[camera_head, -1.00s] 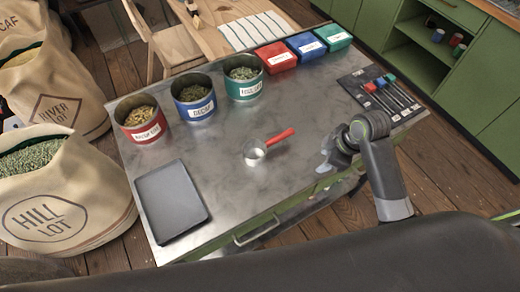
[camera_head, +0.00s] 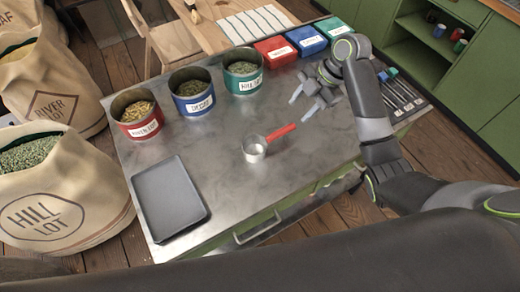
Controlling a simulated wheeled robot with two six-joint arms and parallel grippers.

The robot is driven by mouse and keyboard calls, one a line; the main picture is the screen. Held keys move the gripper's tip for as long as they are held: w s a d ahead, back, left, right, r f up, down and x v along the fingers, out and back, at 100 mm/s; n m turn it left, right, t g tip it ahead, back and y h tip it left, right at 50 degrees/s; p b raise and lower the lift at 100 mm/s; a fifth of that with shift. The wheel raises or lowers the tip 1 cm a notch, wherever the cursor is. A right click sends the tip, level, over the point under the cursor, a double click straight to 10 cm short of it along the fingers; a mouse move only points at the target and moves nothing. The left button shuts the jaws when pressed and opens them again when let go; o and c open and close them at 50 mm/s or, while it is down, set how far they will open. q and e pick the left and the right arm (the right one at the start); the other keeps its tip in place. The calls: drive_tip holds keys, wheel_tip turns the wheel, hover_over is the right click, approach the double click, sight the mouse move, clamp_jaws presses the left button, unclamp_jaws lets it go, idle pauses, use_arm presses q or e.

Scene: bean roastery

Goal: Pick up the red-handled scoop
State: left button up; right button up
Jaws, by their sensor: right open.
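The red-handled scoop (camera_head: 255,149) lies on the metal table (camera_head: 230,190), near its middle. Its round metal cup is at the left and its red handle points right and slightly back. My right gripper (camera_head: 300,106) is open and empty, to the right of and behind the scoop's handle, apart from it. Its two pale fingertips point left towards the handle's side. My left gripper is not in view.
Red (camera_head: 137,115), blue (camera_head: 192,92) and green (camera_head: 243,72) labelled tins of beans stand along the back left. Red, blue and green boxes (camera_head: 307,41) line the back edge. A dark tray (camera_head: 170,199) lies front left. A mat with several tools (camera_head: 402,97) is at right, partly behind my arm.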

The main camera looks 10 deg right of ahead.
sight(282, 131)
drive_tip(key=p+x, duration=0.1)
drive_tip(key=x, duration=0.5)
drive_tip(key=shift+a+f+p, duration=0.2)
drive_tip(key=shift+f+p, duration=0.15)
drive_tip(key=shift+s+a+f+p, duration=0.1)
drive_tip(key=shift+a+f+p, duration=0.2)
drive_tip(key=shift+f+p, duration=0.2)
drive_tip(key=x, duration=0.2)
drive_tip(key=p+x, duration=0.1)
drive_tip(key=shift+s+a+f, duration=0.15)
drive_tip(key=shift+s, duration=0.1)
drive_tip(key=shift+a+f, duration=0.1)
drive_tip(key=shift+f, duration=0.35)
drive_tip(key=shift+w, duration=0.1)
clamp_jaws()
